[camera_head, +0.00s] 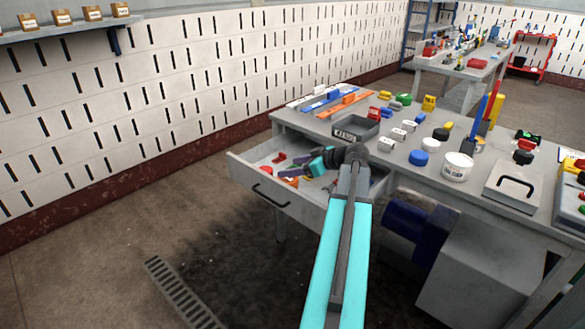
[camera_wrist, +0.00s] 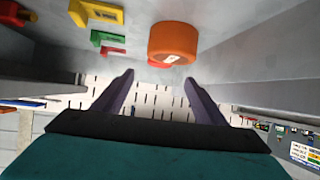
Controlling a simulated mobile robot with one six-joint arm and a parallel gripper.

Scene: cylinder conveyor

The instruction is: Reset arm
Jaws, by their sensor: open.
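My gripper (camera_head: 290,166) is over the open drawer (camera_head: 258,190) at the left end of the grey workbench. In the wrist view my gripper (camera_wrist: 159,80) shows two dark purple fingers spread apart with nothing between them. An orange cylinder (camera_wrist: 174,42) lies in the drawer beyond the fingertips, apart from them. My teal arm reaches from the bottom of the head view and hides part of the drawer.
Red pieces (camera_head: 279,158), and in the wrist view green (camera_wrist: 104,37) and yellow (camera_wrist: 100,11) pieces, lie in the drawer. The workbench top (camera_head: 395,168) holds a grey bin (camera_head: 355,129), a white tub (camera_head: 457,167) and several coloured parts. Floor left of the drawer is clear.

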